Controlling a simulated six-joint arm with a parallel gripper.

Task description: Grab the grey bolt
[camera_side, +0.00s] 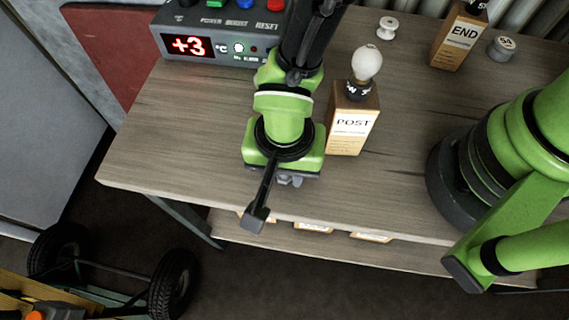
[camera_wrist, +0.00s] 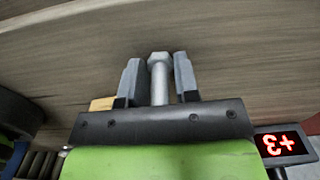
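The grey bolt (camera_wrist: 160,78) shows in the wrist view, with its hexagonal head toward the table side and its shank running back toward my gripper's palm. My gripper (camera_wrist: 157,72) has one grey finger on each side of the bolt. Narrow gaps show between the fingers and the shank, so the gripper looks open around it. The bolt's head is close to both fingers; I cannot tell if it touches. In the side view my gripper (camera_side: 289,180) points down near the table's front edge, and the bolt cannot be made out there.
The wooden table (camera_side: 180,130) is clear to the left. A POST box with a bulb (camera_side: 350,125) stands just right of my arm. A control box reading +3 (camera_side: 215,45) is at the back left. An END box (camera_side: 458,38) and a white spool (camera_side: 387,28) stand at the back.

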